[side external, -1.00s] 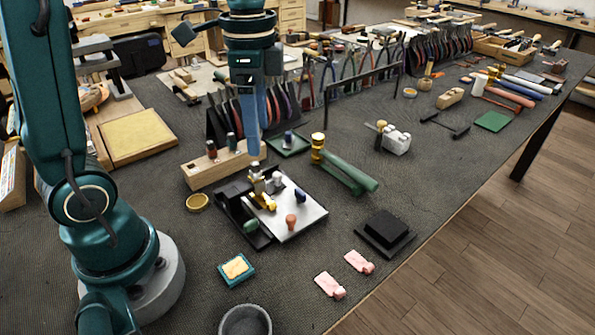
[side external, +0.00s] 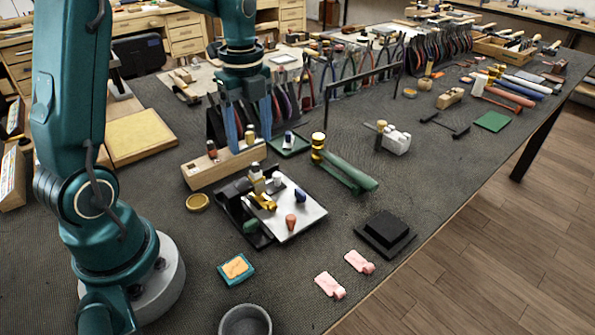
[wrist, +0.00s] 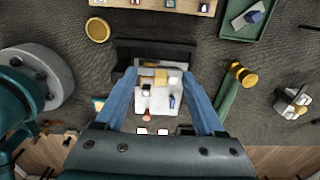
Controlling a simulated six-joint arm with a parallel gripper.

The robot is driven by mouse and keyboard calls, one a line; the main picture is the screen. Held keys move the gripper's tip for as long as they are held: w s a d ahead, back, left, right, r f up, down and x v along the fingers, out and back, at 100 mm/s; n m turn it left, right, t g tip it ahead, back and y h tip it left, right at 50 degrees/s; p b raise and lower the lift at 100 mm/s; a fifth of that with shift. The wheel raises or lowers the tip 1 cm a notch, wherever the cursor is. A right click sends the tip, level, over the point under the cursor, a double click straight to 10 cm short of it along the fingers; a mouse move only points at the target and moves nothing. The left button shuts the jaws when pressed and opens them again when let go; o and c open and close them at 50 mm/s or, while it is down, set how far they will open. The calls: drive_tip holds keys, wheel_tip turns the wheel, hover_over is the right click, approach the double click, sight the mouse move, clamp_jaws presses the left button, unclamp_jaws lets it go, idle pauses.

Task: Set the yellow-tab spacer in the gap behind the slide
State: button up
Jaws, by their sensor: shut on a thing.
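The stamping fixture is a pale plate (side external: 303,212) in a dark frame, standing on the bench in front of the wooden block. A yellow piece (side external: 264,202) sits on it beside a small brass-topped post (side external: 255,171); the yellow also shows in the wrist view (wrist: 160,77). I cannot tell for certain which part is the spacer or the slide, nor whether the gap is filled. My gripper (side external: 250,147) is above and behind the fixture.
The wooden block (side external: 205,172) with upright posts stands close behind the fixture. A green-handled brass tool (side external: 345,175) lies to its right. A black block (side external: 387,228), two pink pieces (side external: 330,285) and a teal box (side external: 236,269) lie in front.

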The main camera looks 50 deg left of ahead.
sight(251, 145)
drive_tip(key=shift+f, duration=1.6)
drive_tip(key=shift+f, duration=2.45)
drive_tip(key=shift+f, duration=0.5)
drive_tip(key=o, duration=1.5)
drive_tip(key=shift+o, duration=0.2)
drive_tip(key=shift+r, duration=0.1)
